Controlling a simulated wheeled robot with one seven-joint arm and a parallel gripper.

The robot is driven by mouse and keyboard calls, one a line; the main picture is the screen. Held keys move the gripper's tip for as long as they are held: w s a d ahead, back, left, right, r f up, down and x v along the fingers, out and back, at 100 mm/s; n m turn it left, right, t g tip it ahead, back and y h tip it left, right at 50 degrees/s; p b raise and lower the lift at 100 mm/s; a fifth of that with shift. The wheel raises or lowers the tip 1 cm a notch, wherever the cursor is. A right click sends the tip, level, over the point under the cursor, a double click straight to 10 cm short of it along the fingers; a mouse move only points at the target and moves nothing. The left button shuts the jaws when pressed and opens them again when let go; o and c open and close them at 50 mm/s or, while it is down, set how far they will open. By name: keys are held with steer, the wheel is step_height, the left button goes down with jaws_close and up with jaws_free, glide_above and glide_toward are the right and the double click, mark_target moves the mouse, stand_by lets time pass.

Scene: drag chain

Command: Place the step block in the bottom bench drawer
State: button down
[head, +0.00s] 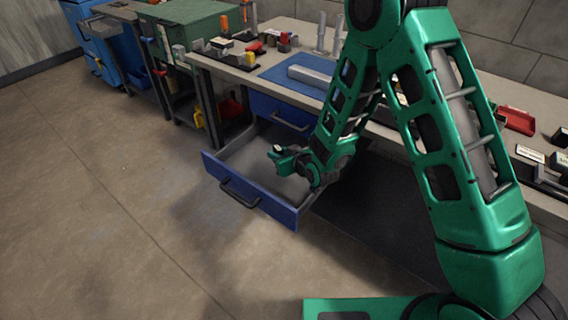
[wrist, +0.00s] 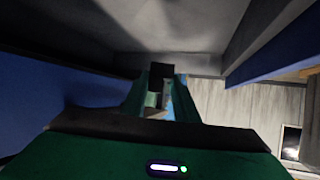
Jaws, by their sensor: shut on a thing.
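The bottom bench drawer (head: 230,176) is pulled out, with a blue front, a dark handle and a grey inside. My gripper (head: 277,152) is over the open drawer, low and close to its inside. In the wrist view my gripper (wrist: 160,92) is shut on a small dark and grey piece, taken to be the step block (wrist: 160,72), with the grey drawer interior beyond it. The block is mostly hidden between the fingers, and its shape is unclear. I cannot tell whether it touches the drawer floor.
A blue upper drawer (head: 280,112) is shut above the open one. The benchtop (head: 232,66) holds a blue mat (head: 290,80), a grey bar (head: 310,76) and several small items. A green box (head: 185,28) stands farther left. The floor (head: 100,200) in front is clear.

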steer(key=f, duration=0.3)
steer(key=d+f, duration=0.1)
steer(key=f, duration=0.1)
steer(key=shift+w+f, duration=0.1)
steer(key=shift+w, duration=0.15)
steer(key=shift+d+f, duration=0.1)
steer(key=shift+f, duration=2)
steer(key=c, duration=1.4)
jaws_free()
steer(key=shift+f, duration=0.1)
steer(key=shift+s, duration=0.1)
